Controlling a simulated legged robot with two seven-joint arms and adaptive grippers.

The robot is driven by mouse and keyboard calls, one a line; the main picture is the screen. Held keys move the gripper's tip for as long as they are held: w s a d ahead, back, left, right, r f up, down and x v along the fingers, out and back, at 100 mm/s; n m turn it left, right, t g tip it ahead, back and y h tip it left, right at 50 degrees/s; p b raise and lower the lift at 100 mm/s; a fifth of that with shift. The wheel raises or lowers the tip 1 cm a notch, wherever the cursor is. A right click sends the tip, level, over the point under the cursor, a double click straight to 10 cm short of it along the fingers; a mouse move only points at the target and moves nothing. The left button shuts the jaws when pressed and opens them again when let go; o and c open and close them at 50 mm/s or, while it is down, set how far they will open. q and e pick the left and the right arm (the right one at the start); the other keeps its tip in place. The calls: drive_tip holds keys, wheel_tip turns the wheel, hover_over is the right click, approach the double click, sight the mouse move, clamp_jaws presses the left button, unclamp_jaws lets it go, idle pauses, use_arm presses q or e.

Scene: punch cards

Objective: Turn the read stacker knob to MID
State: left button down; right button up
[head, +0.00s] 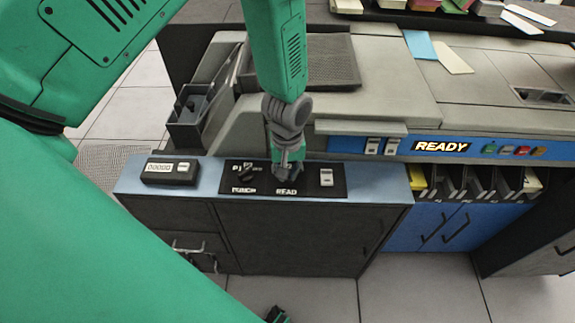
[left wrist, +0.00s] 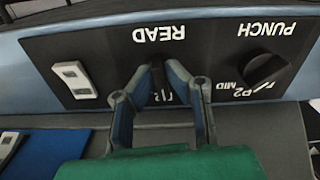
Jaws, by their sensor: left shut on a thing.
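The black control panel (head: 312,187) on the blue ledge carries the PUNCH and READ labels. My left gripper (head: 287,172) reaches down over the READ position and hides most of the read stacker knob in the head view. In the left wrist view the dark read stacker knob (left wrist: 158,78) sits under the READ label, between the fingers of my left gripper (left wrist: 160,82), which are shut on it. The fingers cover most of its position labels, so its setting cannot be told.
The punch knob (left wrist: 265,68) sits beside the READ position, with MID and P2 labels near it. A white rocker switch (head: 326,178) is on the panel's other side. A counter box (head: 170,171) stands at the ledge's left end. A grey machine housing rises behind.

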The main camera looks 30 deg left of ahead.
use_arm(q)
drive_tip(key=m+p, duration=0.1)
drive_tip(key=m, duration=0.2)
drive_tip(key=s+m+p, duration=0.1)
drive_tip(key=m, duration=0.1)
drive_tip(key=shift+m, duration=0.4)
drive_tip(key=m+p, duration=0.1)
drive_tip(key=m, duration=0.1)
drive_tip(key=m+p, duration=0.1)
drive_tip(key=m, duration=0.1)
drive_tip(key=shift+a+f+m, duration=0.1)
drive_tip(key=shift+a+m, duration=0.1)
drive_tip(key=shift+m, duration=0.1)
drive_tip(key=shift+a, duration=0.1)
drive_tip(key=c, duration=1.6)
unclamp_jaws()
